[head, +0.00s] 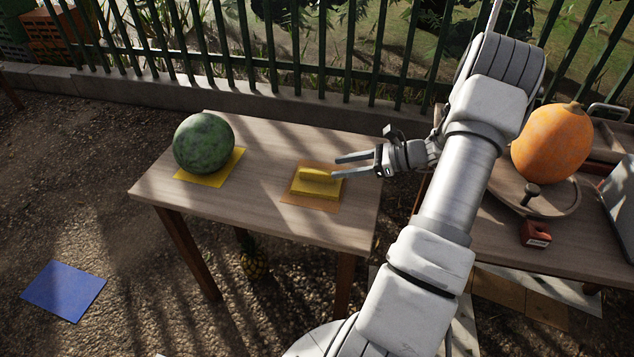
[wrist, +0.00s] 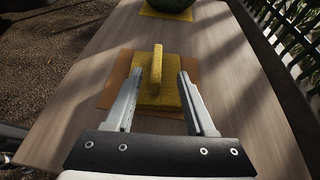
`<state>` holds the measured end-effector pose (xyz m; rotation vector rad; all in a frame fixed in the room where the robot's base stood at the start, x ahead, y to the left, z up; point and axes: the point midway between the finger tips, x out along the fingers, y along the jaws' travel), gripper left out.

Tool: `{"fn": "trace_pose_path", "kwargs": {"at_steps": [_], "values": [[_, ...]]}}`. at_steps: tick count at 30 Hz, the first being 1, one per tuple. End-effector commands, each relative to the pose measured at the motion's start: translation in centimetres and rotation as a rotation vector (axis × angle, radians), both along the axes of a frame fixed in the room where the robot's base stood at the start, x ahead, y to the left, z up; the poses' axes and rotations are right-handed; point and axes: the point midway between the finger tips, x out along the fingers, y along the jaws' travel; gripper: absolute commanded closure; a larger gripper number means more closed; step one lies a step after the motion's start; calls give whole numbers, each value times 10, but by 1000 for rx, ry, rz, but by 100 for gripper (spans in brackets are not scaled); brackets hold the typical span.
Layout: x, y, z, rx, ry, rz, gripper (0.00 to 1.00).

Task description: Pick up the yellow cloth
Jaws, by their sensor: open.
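The yellow cloth (head: 316,183) lies on an orange-brown mat (head: 325,205) on the wooden table, with a raised fold along its middle. In the wrist view the cloth (wrist: 166,92) is ahead between the two fingers, its fold standing up and pointing away from me. My gripper (head: 345,166) is open and empty at the right side of the cloth, its fingers pointing left. In the wrist view my gripper (wrist: 158,98) has one finger on each side of the fold. I cannot tell whether the fingers touch the cloth.
A watermelon (head: 204,143) sits on a yellow mat (head: 228,168) at the table's left. The right table holds an orange pumpkin (head: 552,143) on a round board and a small red box (head: 535,233). A green fence (head: 290,60) runs behind. A blue mat (head: 63,291) lies on the ground.

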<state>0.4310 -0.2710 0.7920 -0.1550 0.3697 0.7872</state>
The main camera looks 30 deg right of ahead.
Motion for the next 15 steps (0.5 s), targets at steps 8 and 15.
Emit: {"fn": "trace_pose_path", "kwargs": {"at_steps": [8,15], "values": [[18,19,-11,-2,1,2,45],[31,38,-23,0,2,3,45]]}}
